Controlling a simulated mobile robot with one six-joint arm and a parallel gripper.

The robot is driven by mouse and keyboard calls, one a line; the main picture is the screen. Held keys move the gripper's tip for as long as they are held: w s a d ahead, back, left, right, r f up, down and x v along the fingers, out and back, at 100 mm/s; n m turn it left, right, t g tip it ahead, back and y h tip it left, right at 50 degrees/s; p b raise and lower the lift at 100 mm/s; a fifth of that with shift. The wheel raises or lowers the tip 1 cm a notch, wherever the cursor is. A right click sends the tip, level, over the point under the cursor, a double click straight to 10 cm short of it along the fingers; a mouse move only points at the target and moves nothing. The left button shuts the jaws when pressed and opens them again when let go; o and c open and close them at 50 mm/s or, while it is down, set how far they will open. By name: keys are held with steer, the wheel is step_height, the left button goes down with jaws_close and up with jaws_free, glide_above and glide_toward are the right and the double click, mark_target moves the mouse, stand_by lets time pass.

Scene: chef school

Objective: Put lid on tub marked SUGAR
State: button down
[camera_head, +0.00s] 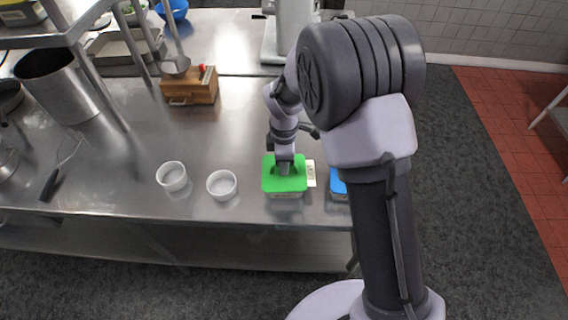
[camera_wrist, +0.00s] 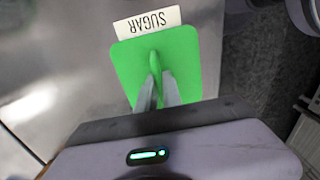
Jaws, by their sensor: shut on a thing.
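A green lid (camera_head: 270,183) shows at the front of the steel counter, just under my gripper (camera_head: 285,168). In the wrist view the lid (camera_wrist: 185,55) has a raised green handle (camera_wrist: 154,66), and my gripper (camera_wrist: 157,92) is shut on it. A white card marked SUGAR (camera_wrist: 148,22) lies beside the lid's edge; the card (camera_head: 311,173) is to the right of the lid in the head view. A pale tub wall (camera_head: 285,195) shows below the lid's front edge. I cannot tell whether the lid is fully seated.
A blue lid (camera_head: 338,184) is just right, partly hidden by my arm. Two white bowls (camera_head: 222,185) (camera_head: 172,176) stand left. The counter's middle is clear.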

steer(key=c, duration=1.4)
jaws_free()
steer(key=shift+c, duration=0.2)
step_height(320, 180, up, 18)
steer(key=p, duration=0.4)
steer(key=shift+f, duration=0.25)
steer(key=shift+d, duration=0.1)
